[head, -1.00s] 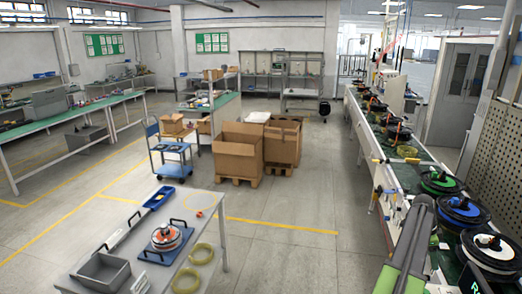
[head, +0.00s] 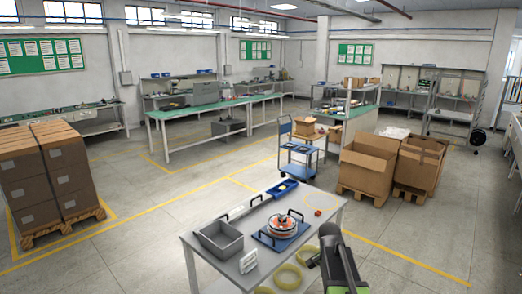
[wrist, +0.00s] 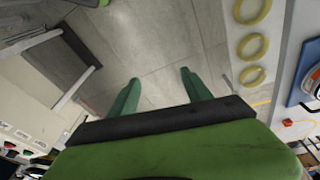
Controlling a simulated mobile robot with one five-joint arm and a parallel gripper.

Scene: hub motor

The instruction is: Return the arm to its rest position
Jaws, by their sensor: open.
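My gripper (wrist: 160,78) shows in the wrist view with its two green fingers apart. Only bare concrete floor shows between them, so it holds nothing. In the head view my dark and green arm (head: 340,265) reaches up from the bottom edge, just right of the grey work table (head: 212,285). It overlaps the right end of that table in the picture; I cannot tell the gap between them. The fingertips are not clear in the head view.
Beyond stand a blue cart (head: 297,170) and open cartons (head: 367,165). Stacked boxes (head: 55,170) stand at left. Floor is clear between.

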